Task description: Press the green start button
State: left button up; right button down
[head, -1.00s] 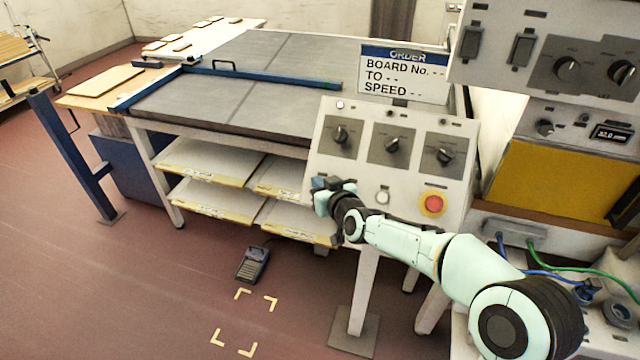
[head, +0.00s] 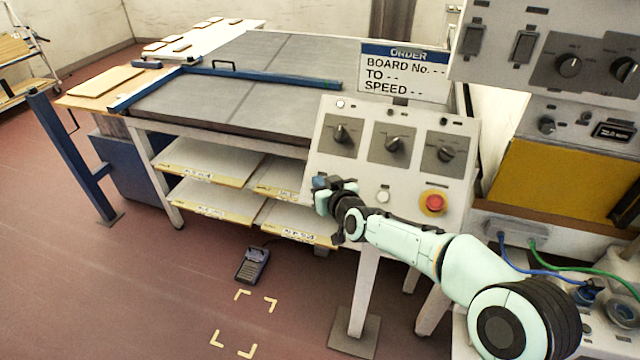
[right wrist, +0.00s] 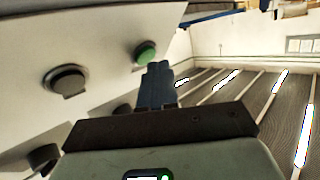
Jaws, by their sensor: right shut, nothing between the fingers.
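The green start button (right wrist: 146,52) sticks out of the pale control panel (head: 322,140) in the right wrist view. In the head view my right gripper covers the panel's lower left, and I cannot make out the green button there. My right gripper (head: 320,183) is shut and empty at that corner. In the right wrist view its blue fingers (right wrist: 158,72) are together, with their tips just beside and below the green button in the picture. I cannot tell whether they touch it. My left gripper is not in view.
The panel also carries three dark rotary knobs (head: 394,144), a white button (head: 383,196) and a red button with a yellow ring (head: 434,203). An order sign (head: 403,75) stands above it. Shelves (head: 215,160) lie to the left. A dark pedal-like device (head: 252,264) is on the floor.

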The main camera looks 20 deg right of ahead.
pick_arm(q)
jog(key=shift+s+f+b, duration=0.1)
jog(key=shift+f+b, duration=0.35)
pick_arm(e)
jog(key=shift+w+d+f, duration=0.15)
jog(key=shift+w+f, duration=0.05)
jog(key=shift+f, duration=0.1)
pick_arm(q)
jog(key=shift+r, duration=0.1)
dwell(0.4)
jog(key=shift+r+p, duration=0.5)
jog(key=shift+p, duration=0.15)
pick_arm(e)
jog(key=shift+s+a+r, duration=0.3)
jog(key=shift+s+r, duration=0.15)
jog(key=shift+r, duration=0.1)
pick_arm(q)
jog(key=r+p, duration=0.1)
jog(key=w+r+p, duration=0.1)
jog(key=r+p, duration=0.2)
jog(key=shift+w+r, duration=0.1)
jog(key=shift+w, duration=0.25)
pick_arm(e)
jog(key=s+a+r, duration=0.2)
jog(key=s+r, duration=0.1)
jog(key=shift+r, duration=0.3)
jog(key=shift+f, duration=0.15)
